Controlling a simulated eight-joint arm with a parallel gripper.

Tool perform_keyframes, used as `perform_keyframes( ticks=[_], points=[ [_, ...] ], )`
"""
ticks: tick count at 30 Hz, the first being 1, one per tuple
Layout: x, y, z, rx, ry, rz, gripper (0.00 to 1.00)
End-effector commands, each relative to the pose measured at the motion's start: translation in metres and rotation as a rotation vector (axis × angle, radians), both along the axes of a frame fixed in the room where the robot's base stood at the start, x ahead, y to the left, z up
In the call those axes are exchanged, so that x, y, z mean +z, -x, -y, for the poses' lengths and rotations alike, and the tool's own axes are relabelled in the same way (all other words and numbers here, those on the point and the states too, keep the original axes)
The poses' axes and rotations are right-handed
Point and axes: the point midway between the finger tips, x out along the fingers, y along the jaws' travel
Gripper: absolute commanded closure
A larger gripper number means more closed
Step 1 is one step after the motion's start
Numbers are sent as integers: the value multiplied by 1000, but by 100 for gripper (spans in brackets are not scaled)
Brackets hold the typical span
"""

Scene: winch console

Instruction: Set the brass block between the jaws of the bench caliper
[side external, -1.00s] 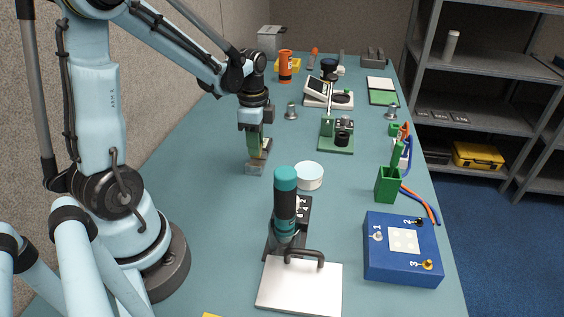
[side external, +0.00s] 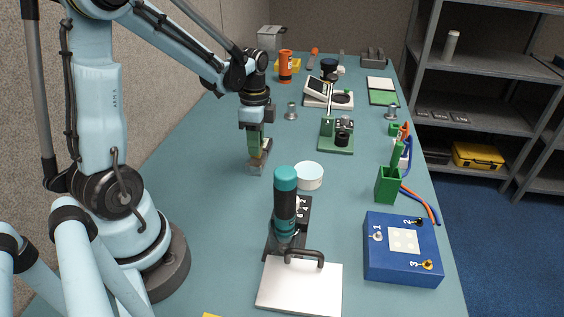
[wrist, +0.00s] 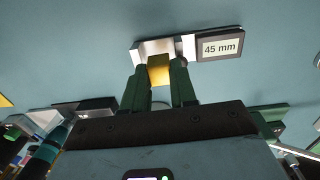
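My gripper (side external: 257,158) points straight down at the bench caliper on the teal bench top. In the wrist view its green fingers (wrist: 160,70) stand on either side of the yellow brass block (wrist: 158,69) and appear shut on it. The bench caliper (wrist: 150,47) lies just beyond the fingertips, with silver jaws and a display (wrist: 219,47) reading 45 mm. The block overlaps the gap between the jaws in this view; I cannot tell whether it is down between them or still above. In the side view the fingers hide most of the caliper (side external: 257,169).
A white round tin (side external: 309,177) stands right of the caliper. A green fixture (side external: 337,137) stands farther right. The bench left of the caliper is clear.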

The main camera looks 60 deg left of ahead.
Motion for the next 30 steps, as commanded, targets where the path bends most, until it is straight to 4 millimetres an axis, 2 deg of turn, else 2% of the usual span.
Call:
perform_keyframes(
  ticks=[1,2,5,16,30],
  points=[
    [-16,2,2,-4,-14,51,49],
    [-12,2,2,-4,-15,52,49],
    [1,2,2,-4,-15,50,44],
    [53,3,2,-1,-17,45,44],
    [67,-73,21,-4,-18,43,44]
  ],
)
